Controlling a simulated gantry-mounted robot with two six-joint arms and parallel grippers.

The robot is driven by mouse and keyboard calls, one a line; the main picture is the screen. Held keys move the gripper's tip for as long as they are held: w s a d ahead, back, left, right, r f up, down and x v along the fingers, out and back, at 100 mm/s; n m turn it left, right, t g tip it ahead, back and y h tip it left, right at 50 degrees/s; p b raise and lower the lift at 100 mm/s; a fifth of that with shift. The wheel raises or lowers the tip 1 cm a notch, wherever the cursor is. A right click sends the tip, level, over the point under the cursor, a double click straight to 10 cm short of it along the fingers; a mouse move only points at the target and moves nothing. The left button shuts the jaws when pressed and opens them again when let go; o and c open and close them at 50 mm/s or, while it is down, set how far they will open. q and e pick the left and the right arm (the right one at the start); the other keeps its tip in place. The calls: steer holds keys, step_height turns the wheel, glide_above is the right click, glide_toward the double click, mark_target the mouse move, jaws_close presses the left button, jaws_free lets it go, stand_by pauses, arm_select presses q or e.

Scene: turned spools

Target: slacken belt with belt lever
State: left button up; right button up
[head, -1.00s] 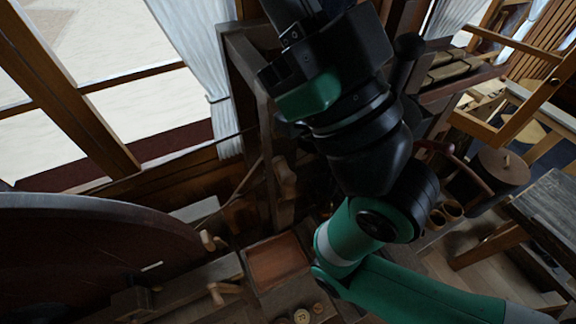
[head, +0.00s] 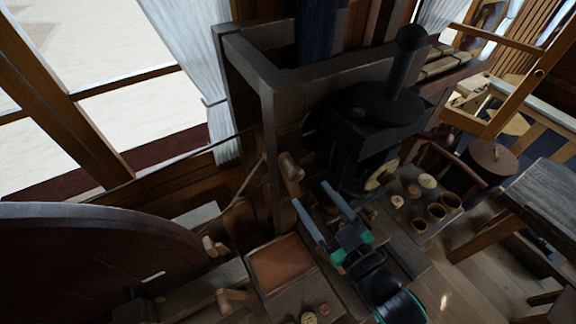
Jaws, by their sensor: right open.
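My right gripper (head: 311,194) is open and empty, its two long grey fingers pointing up and left from the lower middle of the view. A turned wooden knob (head: 290,167) sits by the dark upright post, just beyond the fingertips and apart from them. A thin slanted wooden bar (head: 249,182) stands left of the post. A thin dark belt or cord (head: 180,163) runs from near the big dark wheel (head: 95,255) up towards the post. I cannot tell for certain which wooden part is the belt lever. My left gripper is out of view.
A reddish-brown tray (head: 282,264) lies left of my right gripper. More wooden handles (head: 213,246) stand by the wheel. A black stove (head: 370,125) with a pipe stands behind. Several small round pots and turned pieces (head: 436,212) sit at the right.

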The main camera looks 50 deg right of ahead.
mark_target(288, 164)
steer(key=shift+w+d+f+b, duration=0.15)
steer(key=shift+w+f+b, duration=0.15)
steer(key=shift+w, duration=0.05)
steer(key=b+x, duration=0.1)
steer(key=x, duration=0.1)
steer(key=shift+w+d+r, duration=0.1)
steer(key=shift+w, duration=0.2)
steer(key=p+x, duration=0.1)
steer(key=x, duration=0.6)
steer(key=shift+p, duration=0.3)
steer(key=shift+w+d, duration=0.1)
steer(key=shift+w, duration=0.55)
jaws_close()
